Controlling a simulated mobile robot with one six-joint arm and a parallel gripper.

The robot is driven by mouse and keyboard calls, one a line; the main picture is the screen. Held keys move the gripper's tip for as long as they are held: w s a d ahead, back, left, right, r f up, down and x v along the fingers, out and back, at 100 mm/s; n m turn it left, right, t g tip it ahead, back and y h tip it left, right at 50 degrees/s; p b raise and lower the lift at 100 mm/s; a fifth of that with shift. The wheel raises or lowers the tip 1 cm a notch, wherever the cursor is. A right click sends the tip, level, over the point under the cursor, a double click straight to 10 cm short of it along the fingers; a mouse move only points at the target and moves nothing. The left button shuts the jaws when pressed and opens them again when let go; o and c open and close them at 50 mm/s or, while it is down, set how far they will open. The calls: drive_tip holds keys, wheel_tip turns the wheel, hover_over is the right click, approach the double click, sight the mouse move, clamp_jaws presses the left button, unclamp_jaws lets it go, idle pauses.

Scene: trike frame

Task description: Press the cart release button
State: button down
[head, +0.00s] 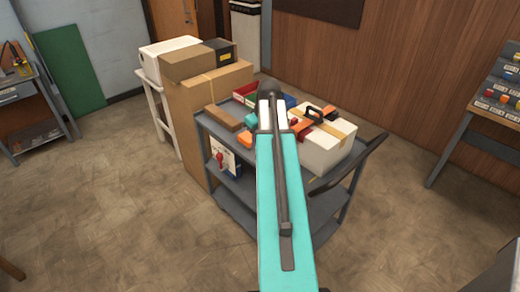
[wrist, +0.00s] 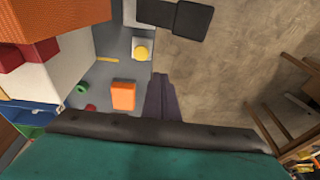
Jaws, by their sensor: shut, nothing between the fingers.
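A round yellow button (wrist: 141,52) sits on a pale square base at the edge of the grey cart top in the wrist view. I cannot pick it out in the head view, where my arm covers part of the cart (head: 235,195). My gripper (wrist: 159,82) shows in the wrist view as two dark fingers together, shut and empty. In the picture its tips lie just below and right of the button, apart from it. In the head view my arm reaches over the cart, and the fingertips are hidden.
The cart top holds a white box (head: 325,145) with a tan strap, small bins and an orange block (wrist: 123,95). A black handle (head: 352,165) sticks out at the right. Cardboard boxes (head: 205,100) stand behind left.

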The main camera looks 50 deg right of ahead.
drive_tip(key=s+d+r, duration=0.1)
drive_tip(key=d+r, duration=0.2)
drive_tip(key=r, duration=0.3)
drive_tip(key=shift+s+d+t, duration=0.3)
drive_tip(key=shift+s+d, duration=0.05)
drive_tip(key=shift+d, duration=0.05)
drive_tip(key=shift+f+p, duration=0.2)
drive_tip(key=shift+p, duration=0.1)
drive_tip(key=shift+p+x, duration=1.5)
drive_tip(key=shift+x, duration=3.5)
drive_tip(key=shift+s+d+f+p, duration=0.15)
drive_tip(key=shift+f+p, duration=0.55)
drive_tip(key=shift+f, duration=1.15)
drive_tip(key=shift+f, duration=0.1)
